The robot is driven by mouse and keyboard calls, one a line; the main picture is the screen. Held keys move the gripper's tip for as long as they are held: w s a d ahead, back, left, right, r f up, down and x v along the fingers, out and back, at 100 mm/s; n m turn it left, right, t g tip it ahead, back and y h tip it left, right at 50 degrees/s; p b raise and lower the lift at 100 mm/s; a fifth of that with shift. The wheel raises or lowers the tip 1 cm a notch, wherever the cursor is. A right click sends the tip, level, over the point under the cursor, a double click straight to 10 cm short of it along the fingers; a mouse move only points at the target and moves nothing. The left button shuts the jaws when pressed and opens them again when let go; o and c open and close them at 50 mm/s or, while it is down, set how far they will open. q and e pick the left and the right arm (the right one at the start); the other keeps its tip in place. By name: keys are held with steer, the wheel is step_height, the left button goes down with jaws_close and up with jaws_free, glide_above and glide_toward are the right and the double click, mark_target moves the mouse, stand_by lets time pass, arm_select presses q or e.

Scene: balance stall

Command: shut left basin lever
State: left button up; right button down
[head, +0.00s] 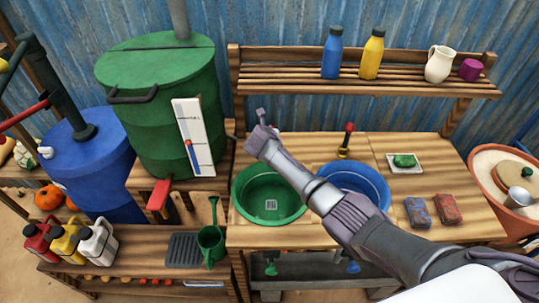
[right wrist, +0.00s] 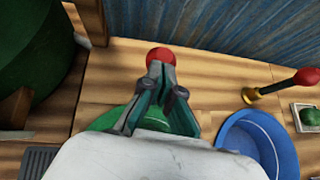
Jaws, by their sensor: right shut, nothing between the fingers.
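The green left basin (head: 268,195) is set in the wooden counter. My right arm reaches across the counter from the lower right, and my right gripper (head: 261,120) is behind that basin, shut and empty. In the right wrist view, the red knob of the left basin lever (right wrist: 160,56) shows just beyond the fingertips of my right gripper (right wrist: 160,75). The lever's stem is hidden behind the fingers; I cannot tell whether they touch it. In the head view my gripper hides most of this lever. My left gripper is not in view.
The blue right basin (head: 378,178) has its own red-knobbed lever (head: 349,128) on a brass base. A green barrel (head: 165,120) stands left. A shelf (head: 290,85) with bottles runs behind. Two sponges (head: 446,208) and a soap dish (head: 405,169) lie on the right.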

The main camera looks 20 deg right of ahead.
steer(key=shift+w+d+r, duration=0.15)
steer(key=shift+w+r, duration=0.05)
steer(key=shift+w, duration=0.45)
